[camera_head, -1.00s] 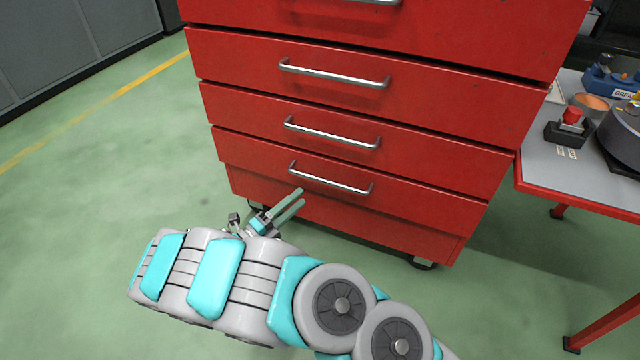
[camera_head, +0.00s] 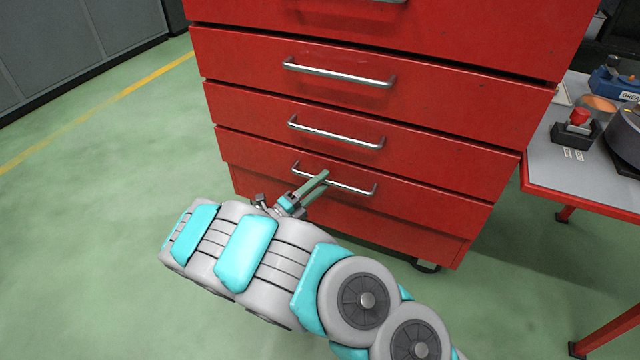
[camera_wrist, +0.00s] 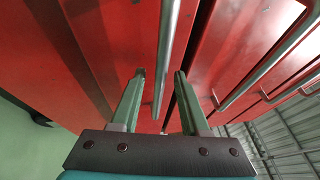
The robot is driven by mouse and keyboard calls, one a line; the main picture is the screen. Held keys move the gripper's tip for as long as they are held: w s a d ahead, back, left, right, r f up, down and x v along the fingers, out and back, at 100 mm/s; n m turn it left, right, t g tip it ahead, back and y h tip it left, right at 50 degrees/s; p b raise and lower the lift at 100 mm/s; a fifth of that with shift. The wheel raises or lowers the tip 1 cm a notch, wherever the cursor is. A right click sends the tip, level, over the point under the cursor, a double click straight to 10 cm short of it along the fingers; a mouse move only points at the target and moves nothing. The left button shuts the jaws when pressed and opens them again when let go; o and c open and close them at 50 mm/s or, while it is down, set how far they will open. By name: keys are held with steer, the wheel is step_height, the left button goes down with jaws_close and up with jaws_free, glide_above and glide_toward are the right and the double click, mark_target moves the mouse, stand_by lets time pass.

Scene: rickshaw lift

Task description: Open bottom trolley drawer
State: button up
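The red trolley shows several drawers with silver bar handles. The bottom drawer (camera_head: 420,204) is closed, its front level with the trolley body. Its handle (camera_head: 350,187) is a horizontal silver bar, partly covered by my gripper in the head view. My gripper (camera_head: 322,178) is at the left part of this handle. In the wrist view my gripper (camera_wrist: 160,75) is open, with a gap between its two fingers. A silver handle bar (camera_wrist: 167,50) runs lengthwise in that gap, apparently touching neither finger. Exact depth between fingers and bar is hard to tell.
A grey workbench (camera_head: 590,165) with a red edge stands close on the trolley's right, with a red button box (camera_head: 577,127) on it. Grey cabinets (camera_head: 70,45) stand at the back left. The green floor (camera_head: 100,220) on the left is clear.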

jaws_close()
stand_by(1.2)
